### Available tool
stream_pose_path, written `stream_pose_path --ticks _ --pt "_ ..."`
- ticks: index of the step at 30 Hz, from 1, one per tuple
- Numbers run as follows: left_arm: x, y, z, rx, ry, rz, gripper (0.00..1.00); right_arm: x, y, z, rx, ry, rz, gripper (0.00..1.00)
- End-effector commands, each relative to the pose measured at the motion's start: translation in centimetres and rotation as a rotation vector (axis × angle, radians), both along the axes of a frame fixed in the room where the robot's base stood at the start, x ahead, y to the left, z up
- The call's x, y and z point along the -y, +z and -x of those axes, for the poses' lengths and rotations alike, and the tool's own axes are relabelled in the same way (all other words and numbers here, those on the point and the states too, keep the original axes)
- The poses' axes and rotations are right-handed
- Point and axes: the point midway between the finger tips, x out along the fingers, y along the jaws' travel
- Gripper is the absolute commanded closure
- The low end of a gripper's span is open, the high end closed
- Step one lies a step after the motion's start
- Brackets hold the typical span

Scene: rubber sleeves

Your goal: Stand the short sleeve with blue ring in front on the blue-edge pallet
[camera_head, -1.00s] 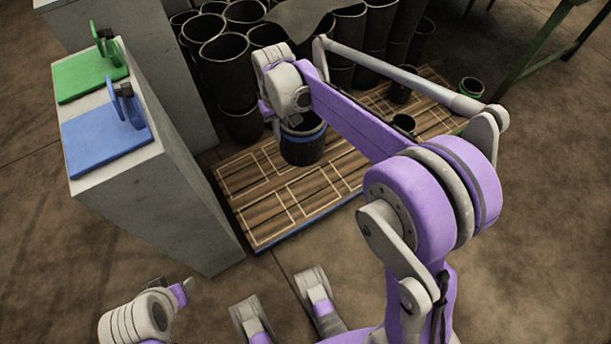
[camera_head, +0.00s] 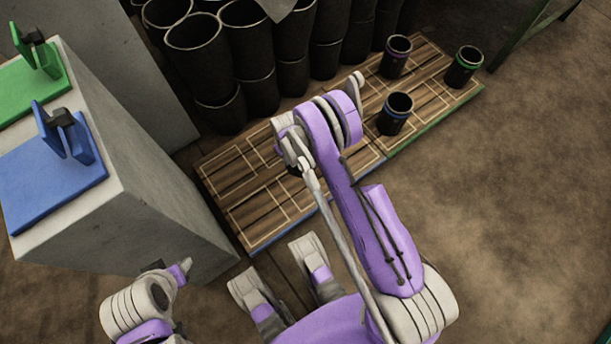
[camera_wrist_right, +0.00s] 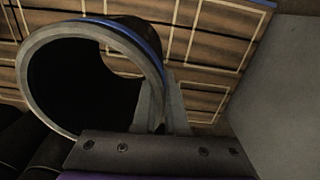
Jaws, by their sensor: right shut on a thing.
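In the right wrist view a dark sleeve (camera_wrist_right: 80,95) with a grey rim and a blue ring fills the left side. My right gripper (camera_wrist_right: 162,92) is shut on its wall. Pallet boards lie behind the sleeve; I cannot tell whether it touches them. In the head view my right arm hides this sleeve and the gripper's fingers. The arm's end is over the blue-edge pallet (camera_head: 234,179). Another short sleeve with a blue ring (camera_head: 395,113) stands on the green-edge pallet (camera_head: 440,101). My left gripper (camera_head: 185,266) is low at the left, away from the pallets; its opening is unclear.
A purple-ringed sleeve (camera_head: 395,58) and a green-ringed sleeve (camera_head: 464,67) stand on the green-edge pallet. Stacked tall black sleeves (camera_head: 208,60) line the back. A grey block (camera_head: 150,190) with blue (camera_head: 50,180) and green fixtures stands left. The blue-edge pallet's front left is bare.

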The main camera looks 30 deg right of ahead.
Motion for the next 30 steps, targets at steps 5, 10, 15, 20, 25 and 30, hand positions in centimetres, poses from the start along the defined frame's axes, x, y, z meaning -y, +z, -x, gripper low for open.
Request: stream_pose_path --ticks 5,10,15,20,25,30 --pt "0.0 -0.7 -0.1 -0.001 0.0 0.0 0.5 0.6 -5.2 2.1 0.001 0.018 0.001 1.0" --pt "0.0 -1.2 -0.2 -0.002 0.0 0.0 0.5 0.7 -7.8 2.8 0.001 0.025 0.001 1.0" --pt "0.0 -1.9 -0.4 -0.003 0.0 0.0 0.5 0.7 -10.9 2.8 0.002 0.025 0.001 1.0" --pt "0.0 -2.3 -0.4 -0.002 0.0 0.0 0.5 0.7 -12.6 2.7 0.002 0.025 0.001 1.0" --pt "0.0 -2.5 -0.5 -0.002 0.0 0.0 0.5 0.7 -13.8 2.8 0.002 0.025 0.001 1.0" --pt "0.0 -2.9 -0.6 -0.001 0.0 0.0 0.5 0.7 -16.1 2.7 0.002 0.025 0.001 1.0"
